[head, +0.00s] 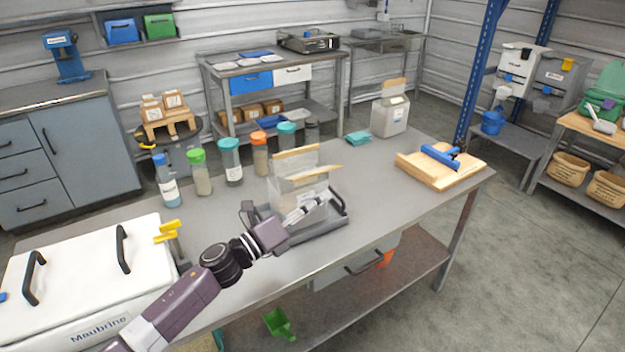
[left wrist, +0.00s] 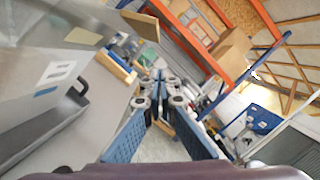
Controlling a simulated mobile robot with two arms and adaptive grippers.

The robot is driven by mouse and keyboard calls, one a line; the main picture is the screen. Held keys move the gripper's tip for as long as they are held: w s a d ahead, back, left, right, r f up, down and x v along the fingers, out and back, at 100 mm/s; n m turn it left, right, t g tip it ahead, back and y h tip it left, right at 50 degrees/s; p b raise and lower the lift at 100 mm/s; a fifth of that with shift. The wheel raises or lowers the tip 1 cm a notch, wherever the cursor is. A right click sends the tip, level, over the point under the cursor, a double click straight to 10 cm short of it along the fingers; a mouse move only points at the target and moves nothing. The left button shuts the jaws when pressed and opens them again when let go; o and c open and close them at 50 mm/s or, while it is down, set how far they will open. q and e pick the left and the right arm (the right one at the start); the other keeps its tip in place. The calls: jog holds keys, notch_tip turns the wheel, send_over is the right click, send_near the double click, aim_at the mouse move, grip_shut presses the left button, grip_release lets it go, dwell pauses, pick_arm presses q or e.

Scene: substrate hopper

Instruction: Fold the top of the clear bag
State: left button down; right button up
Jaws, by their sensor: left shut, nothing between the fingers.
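The clear bag (head: 284,190) stands upright in a dark grey tray (head: 300,236) near the middle of the bench. It has a tan strip (head: 297,157) along its top and a second tan strip slanting in front of it. My left gripper (head: 322,203) is shut and empty, in front of the bag's right part. In the left wrist view the bag (left wrist: 45,95) fills the left side, and my fingers (left wrist: 158,78) are closed together to its right, apart from it in the picture. My right gripper is not in view.
Several lidded bottles (head: 230,165) line the bench behind the bag. A white box (head: 85,275) with black handles stands at left. A wooden board with a blue tool (head: 440,156) and a white container (head: 390,117) are at right.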

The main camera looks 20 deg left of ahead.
pick_arm(q)
jog(key=w+a+r+n+p, duration=0.2)
jog(key=n+p, duration=0.1)
jog(key=w+a+r+n+y+p, duration=0.1)
jog(key=w+a+r+n+p, duration=0.1)
jog(key=a+p, duration=0.1)
jog(key=w+a+r+n+g+y+p, duration=0.1)
jog(key=w+a+r+n+p, duration=0.1)
jog(key=r+n+p, duration=0.1)
jog(key=shift+a+n+p, duration=0.15)
jog(key=shift+n+p, duration=0.15)
jog(key=shift+p, duration=0.6)
jog(key=w+a+n, duration=0.1)
jog(key=w+a+n+p, duration=0.1)
jog(key=n, duration=0.1)
jog(key=shift+w+a+f+g, duration=0.1)
jog(key=shift+a+f+g, duration=0.1)
jog(key=shift+f+g, duration=0.1)
jog(key=shift+w+a+f, duration=0.15)
jog(key=shift+w+a, duration=0.2)
jog(key=shift+a, duration=0.05)
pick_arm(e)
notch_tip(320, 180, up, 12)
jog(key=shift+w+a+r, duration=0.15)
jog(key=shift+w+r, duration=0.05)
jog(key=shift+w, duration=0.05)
